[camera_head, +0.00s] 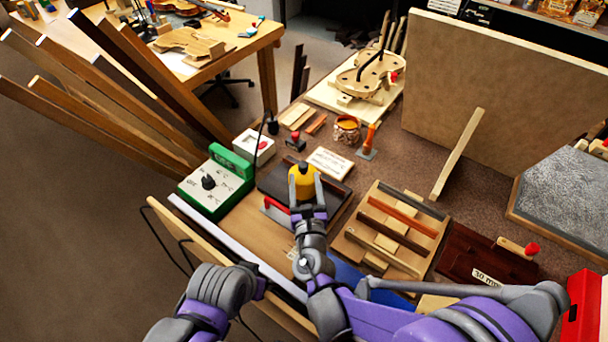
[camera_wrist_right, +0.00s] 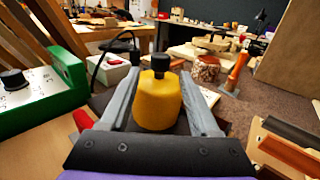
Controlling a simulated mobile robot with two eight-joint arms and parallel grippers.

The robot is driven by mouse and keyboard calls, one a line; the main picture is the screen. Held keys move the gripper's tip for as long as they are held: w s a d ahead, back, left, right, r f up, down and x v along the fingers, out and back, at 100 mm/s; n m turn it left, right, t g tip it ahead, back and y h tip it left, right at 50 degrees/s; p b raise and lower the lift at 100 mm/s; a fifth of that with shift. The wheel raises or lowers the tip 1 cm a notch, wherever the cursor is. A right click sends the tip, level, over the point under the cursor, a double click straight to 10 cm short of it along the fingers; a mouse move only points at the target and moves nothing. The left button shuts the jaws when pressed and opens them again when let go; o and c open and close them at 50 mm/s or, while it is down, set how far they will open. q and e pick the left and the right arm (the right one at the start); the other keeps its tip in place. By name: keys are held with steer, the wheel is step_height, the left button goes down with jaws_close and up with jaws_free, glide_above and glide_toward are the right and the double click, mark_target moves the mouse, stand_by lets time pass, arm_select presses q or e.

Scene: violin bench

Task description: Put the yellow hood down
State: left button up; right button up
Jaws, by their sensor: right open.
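The yellow hood (camera_head: 304,181) is a small rounded cap with a black knob on top. It stands upright over a dark flat plate (camera_head: 336,205); whether its base touches the plate is hidden. In the right wrist view the hood (camera_wrist_right: 160,106) sits between the two grey fingers of my right gripper (camera_wrist_right: 161,88). The fingers are open, one on each side, with a narrow gap visible at the sides. The right gripper (camera_head: 306,194) shows from behind in the head view. My left gripper is not visible; only a grey and purple arm part shows at the lower left.
A green and white dial box (camera_head: 222,182) and a white box with a cable (camera_head: 254,148) stand left of the hood. A red handle (camera_head: 276,206) lies close beside the gripper. A slatted wooden rack (camera_head: 375,256) is to the right, a jar (camera_head: 346,130) behind.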

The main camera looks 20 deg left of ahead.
steer(key=v, duration=0.9)
steer(key=shift+s, duration=0.3)
